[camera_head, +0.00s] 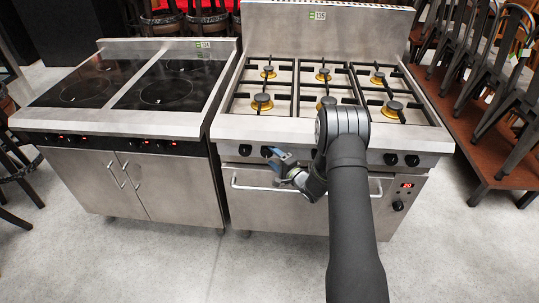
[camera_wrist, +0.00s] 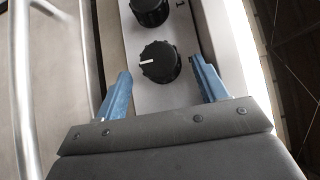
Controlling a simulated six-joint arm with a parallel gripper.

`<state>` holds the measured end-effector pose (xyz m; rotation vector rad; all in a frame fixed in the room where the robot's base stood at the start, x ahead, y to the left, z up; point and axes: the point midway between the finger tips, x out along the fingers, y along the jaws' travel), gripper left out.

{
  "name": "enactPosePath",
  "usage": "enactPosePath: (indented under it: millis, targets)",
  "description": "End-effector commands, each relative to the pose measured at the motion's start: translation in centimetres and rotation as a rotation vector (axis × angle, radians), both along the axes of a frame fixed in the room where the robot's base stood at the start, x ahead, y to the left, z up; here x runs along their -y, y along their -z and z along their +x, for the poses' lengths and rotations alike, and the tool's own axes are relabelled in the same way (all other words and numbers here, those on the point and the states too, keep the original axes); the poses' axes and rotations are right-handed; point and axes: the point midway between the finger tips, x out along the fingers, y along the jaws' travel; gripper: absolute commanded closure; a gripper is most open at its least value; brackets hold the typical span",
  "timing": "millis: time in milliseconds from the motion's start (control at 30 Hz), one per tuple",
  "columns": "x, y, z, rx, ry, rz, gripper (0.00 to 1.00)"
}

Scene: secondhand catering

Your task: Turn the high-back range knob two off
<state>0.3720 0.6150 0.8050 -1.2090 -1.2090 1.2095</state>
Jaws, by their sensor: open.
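The high-back range (camera_head: 318,30) is the steel gas range on the right, with a row of black knobs along its front. My gripper (camera_head: 281,158) is at the left part of that row, by the second knob from the left (camera_head: 266,152). In the wrist view my open gripper (camera_wrist: 160,68) has its blue fingers on either side of a black knob (camera_wrist: 162,65), with gaps to both sides. Its white mark points left in that view. Another knob (camera_wrist: 150,11) lies beyond it, beside a printed mark. My arm hides the middle knobs in the head view.
The oven handle bar (camera_head: 250,187) runs below the knobs; a bar also shows at left in the wrist view (camera_wrist: 18,80). A glass-top range (camera_head: 120,125) stands at left. Chairs on a brown platform (camera_head: 465,130) are at right. Open floor lies in front.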

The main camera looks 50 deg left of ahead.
Motion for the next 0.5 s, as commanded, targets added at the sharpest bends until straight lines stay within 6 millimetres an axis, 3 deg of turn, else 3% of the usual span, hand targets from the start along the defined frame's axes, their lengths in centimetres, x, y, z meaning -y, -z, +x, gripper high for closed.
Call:
enactPosePath:
  millis: [200, 500]
  targets:
    - [-2.4, 0.0, 0.0, 0.001, -0.001, 0.0, 0.34]
    - [-2.8, 0.0, 0.0, 0.0, 0.0, 0.0, 0.34]
